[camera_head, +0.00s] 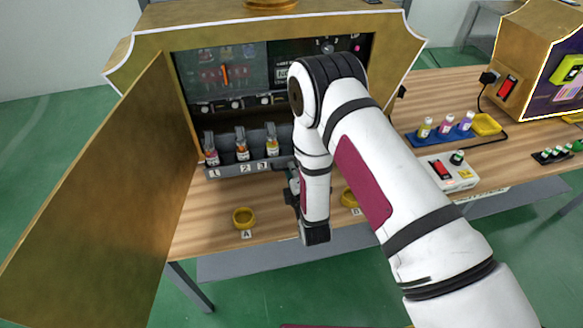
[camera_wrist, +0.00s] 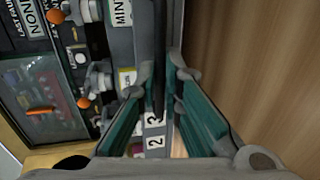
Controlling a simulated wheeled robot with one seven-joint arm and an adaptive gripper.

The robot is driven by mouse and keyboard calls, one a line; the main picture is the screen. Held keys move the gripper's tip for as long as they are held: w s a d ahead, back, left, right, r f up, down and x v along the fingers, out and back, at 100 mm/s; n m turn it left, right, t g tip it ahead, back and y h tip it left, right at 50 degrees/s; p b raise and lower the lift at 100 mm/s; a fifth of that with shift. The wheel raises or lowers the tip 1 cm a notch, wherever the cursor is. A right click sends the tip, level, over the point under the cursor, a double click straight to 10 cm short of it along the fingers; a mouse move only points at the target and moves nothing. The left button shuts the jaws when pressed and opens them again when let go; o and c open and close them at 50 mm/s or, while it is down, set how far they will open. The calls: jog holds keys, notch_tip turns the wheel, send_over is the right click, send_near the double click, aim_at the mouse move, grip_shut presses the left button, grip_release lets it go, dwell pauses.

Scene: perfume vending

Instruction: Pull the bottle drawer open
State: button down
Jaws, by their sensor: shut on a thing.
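The bottle drawer (camera_head: 240,170) is a grey tray at the bottom of the open gold cabinet. It sticks out over the table, with labels 1, 2 and 3 on its front. Several small bottles with sprayer tops (camera_head: 241,147) stand upright in it. My gripper (camera_head: 292,186) is at the drawer's right end, mostly hidden behind my arm. In the wrist view my gripper (camera_wrist: 160,80) has its teal-padded fingers on both sides of the drawer's front wall (camera_wrist: 160,45), closed on it. The exact contact is partly hidden by the fingers.
The open cabinet door (camera_head: 95,185) stands at the left. Yellow rings A (camera_head: 243,217) and B (camera_head: 348,199) lie on the table in front. A blue vial rack (camera_head: 440,134) and a switch box (camera_head: 452,173) are at the right.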

jog(key=c, duration=1.7)
grip_release()
jog(key=v, duration=1.2)
